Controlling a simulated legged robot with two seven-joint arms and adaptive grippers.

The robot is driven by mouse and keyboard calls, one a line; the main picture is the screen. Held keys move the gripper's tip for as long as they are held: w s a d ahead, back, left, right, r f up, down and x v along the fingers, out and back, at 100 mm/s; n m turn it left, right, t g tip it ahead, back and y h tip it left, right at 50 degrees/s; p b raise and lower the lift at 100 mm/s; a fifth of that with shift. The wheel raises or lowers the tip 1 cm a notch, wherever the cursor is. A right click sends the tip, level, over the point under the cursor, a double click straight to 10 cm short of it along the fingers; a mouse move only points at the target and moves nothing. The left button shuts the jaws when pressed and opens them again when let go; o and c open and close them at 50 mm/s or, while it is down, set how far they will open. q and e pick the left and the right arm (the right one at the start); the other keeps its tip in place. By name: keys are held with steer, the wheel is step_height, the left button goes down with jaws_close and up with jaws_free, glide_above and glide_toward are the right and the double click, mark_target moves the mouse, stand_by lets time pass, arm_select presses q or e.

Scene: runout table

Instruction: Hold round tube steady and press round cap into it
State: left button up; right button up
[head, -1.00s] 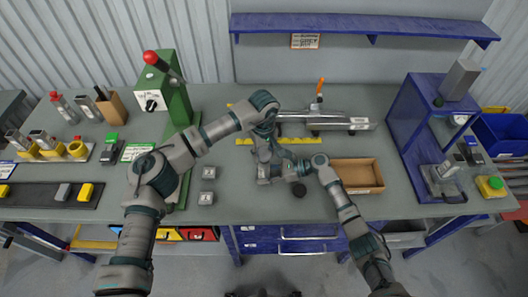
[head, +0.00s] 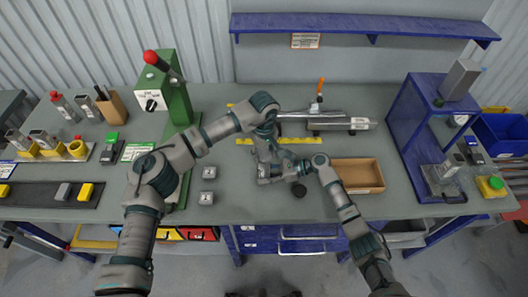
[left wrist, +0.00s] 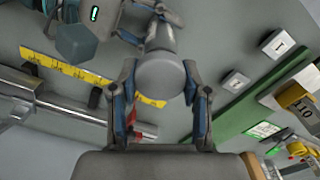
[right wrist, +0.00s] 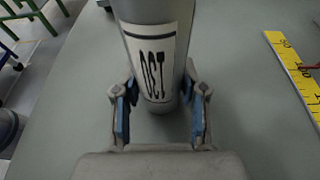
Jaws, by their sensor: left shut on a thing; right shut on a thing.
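The round cap (left wrist: 160,76) is a grey disc seen end-on in the left wrist view. My left gripper (left wrist: 159,84) is shut on it, one finger on each side. The round tube (right wrist: 152,40) is a grey cylinder with a white lettered label in the right wrist view. My right gripper (right wrist: 158,92) is shut around its label end. In the left wrist view a grey shaft of the tube (left wrist: 160,37) lies in line behind the cap. Whether the cap is seated in the tube cannot be told. In the head view both grippers meet above the table, partly hidden by my arms.
An open brown tray (head: 358,176) lies to the right of the grippers. Two small grey blocks (head: 208,172) lie to the left. A yellow ruler strip (head: 300,140) and a metal rail (head: 340,122) lie behind. A green press (head: 178,95) and a blue frame (head: 405,130) flank the work area.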

mark_target(264, 152)
arm_select(q)
steer(key=shift+f, duration=0.25)
steer(key=o, duration=1.1)
steer(key=shift+c, duration=0.2)
step_height(264, 152, up, 12)
steer(key=shift+f, duration=0.1)
